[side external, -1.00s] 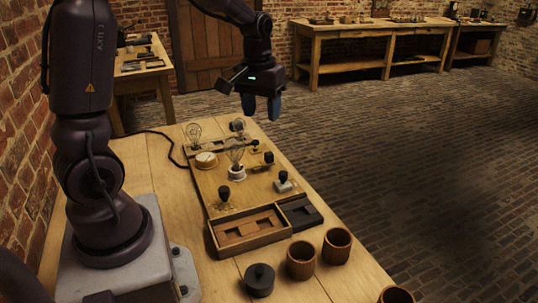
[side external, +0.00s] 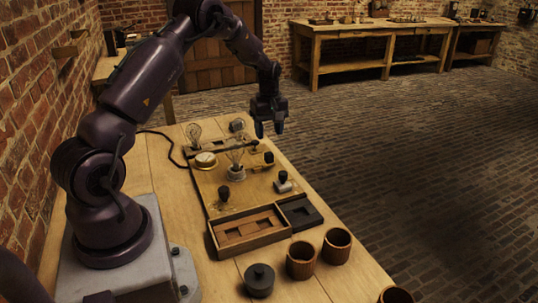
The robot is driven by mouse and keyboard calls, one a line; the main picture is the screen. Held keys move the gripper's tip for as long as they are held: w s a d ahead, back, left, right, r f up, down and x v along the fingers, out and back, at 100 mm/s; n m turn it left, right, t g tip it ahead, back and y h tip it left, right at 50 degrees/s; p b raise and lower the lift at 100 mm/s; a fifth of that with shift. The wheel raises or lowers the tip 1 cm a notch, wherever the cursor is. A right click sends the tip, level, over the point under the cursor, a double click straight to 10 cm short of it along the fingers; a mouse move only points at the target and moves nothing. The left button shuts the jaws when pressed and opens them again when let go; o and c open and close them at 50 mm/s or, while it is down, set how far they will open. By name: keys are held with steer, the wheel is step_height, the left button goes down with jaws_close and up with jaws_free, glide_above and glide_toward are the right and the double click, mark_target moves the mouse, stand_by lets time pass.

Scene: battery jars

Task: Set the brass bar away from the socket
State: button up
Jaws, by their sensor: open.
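The wooden board (side external: 254,196) lies on the bench with a glass bulb (side external: 235,156) upright in a pale socket (side external: 237,174) near its middle. A small brass-coloured piece (side external: 258,169) sits just right of the socket, beside a black knob (side external: 269,157); it may be the brass bar, but it is too small to be sure. My gripper (side external: 268,128) is open and empty, fingers pointing down, above the far right end of the board. It appears apart from everything below it.
A round dial (side external: 205,160), black knobs (side external: 223,193) and a loose bulb (side external: 194,132) are around the board. A wooden tray (side external: 213,241) and a dark tray (side external: 316,219) adjoin its near edge. Wooden cups (side external: 302,262) and a lidded dark pot (side external: 259,281) stand nearer.

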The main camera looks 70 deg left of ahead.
mark_target(269, 153)
step_height(269, 153, down, 8)
steer(key=shift+f, duration=0.25)
